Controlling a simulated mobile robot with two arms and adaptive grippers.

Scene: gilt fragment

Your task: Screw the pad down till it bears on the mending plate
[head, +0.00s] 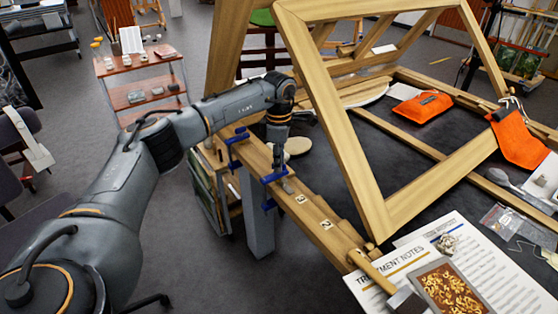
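A blue clamp (273,178) sits on the wooden rail of the table's near-left edge. A grey piece (287,186), perhaps its screw or pad, shows beside it at the rail's top. My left gripper (279,164) points down at this clamp from above. Its fingers are small and dark, and I cannot tell whether they are shut on the screw or touching it. Two small pale pieces with dark marks (302,199) lie along the rail to the lower right. They may be mending plates. Any plate under the clamp is hidden. My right gripper is not in view.
A second blue clamp (237,138) is on the rail farther back. A large wooden frame (345,130) leans over the dark tabletop. A red trolley (140,75) stands back left.

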